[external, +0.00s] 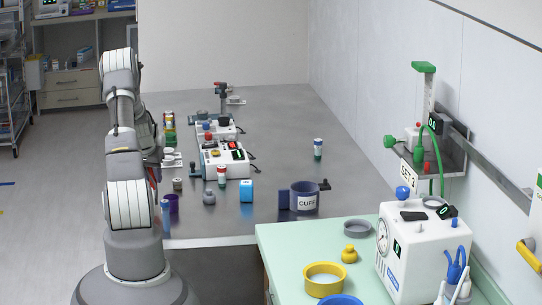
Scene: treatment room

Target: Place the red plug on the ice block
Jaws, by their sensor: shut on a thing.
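A light blue cube (246,191), which looks like the ice block, sits on the grey table near its front edge; nothing shows on top of it. I cannot single out the red plug for sure; a small red patch (154,178) shows at the right edge of my arm, too small to identify. My arm stands at the left and its forearm comes down behind the upper arm. My gripper is hidden behind the arm, so its jaws and anything in them do not show.
White devices (222,158) stand mid-table. A red-capped tube (221,176), a grey weight-like piece (209,197) and a dark blue cuff cup (305,197) stand near the cube. A purple cup (172,203) is beside my arm. The table's right side is mostly clear around another tube (318,149).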

